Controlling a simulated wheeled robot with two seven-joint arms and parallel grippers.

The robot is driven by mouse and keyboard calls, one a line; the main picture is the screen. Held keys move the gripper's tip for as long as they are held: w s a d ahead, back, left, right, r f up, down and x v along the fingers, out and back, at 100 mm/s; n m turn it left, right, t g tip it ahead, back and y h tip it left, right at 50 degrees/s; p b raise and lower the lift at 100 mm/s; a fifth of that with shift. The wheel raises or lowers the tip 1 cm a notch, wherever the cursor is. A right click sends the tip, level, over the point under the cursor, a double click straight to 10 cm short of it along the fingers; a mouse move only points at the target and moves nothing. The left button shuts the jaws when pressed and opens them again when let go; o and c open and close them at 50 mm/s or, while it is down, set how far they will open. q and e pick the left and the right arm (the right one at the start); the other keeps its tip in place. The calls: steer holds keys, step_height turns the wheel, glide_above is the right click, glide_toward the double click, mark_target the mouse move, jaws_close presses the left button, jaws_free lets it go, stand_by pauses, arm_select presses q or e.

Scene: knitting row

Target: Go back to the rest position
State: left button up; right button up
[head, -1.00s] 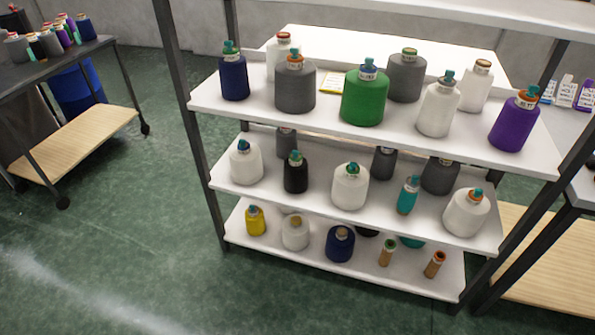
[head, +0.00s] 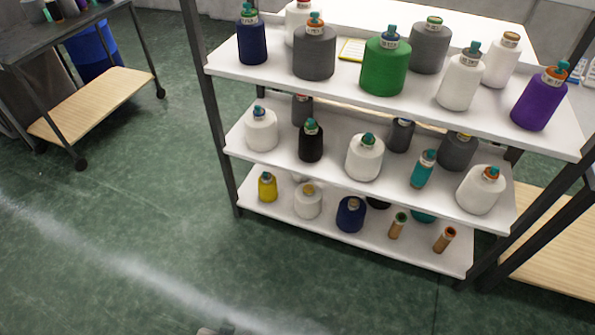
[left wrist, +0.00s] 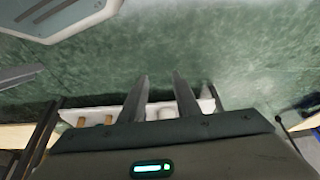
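My left gripper (left wrist: 161,76) shows in the left wrist view. Its two dark fingers are apart with nothing between them, above the green floor. A white shelf (left wrist: 92,113) with pale cones and brown tubes lies beyond it, partly hidden by the gripper body. In the head view only a small grey piece shows at the bottom edge, too little to identify.
A shelf rack (head: 300,75) of yarn cones stands ahead, with a green cone (head: 384,66) and purple cone (head: 540,100) on top. A wheeled table (head: 100,95) stands left. Green floor (head: 110,240) is clear in front.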

arm_select(q)
steer(key=s+d+f+t, duration=0.1)
steer(key=s+f, duration=0.2)
steer(key=f, duration=1.1)
steer(key=shift+d+f+h, duration=0.3)
steer(key=shift+f+h, duration=0.05)
steer(key=shift+h, duration=0.05)
steer(key=shift+s+a, duration=0.1)
steer(key=shift+s, duration=0.1)
stand_by(0.6)
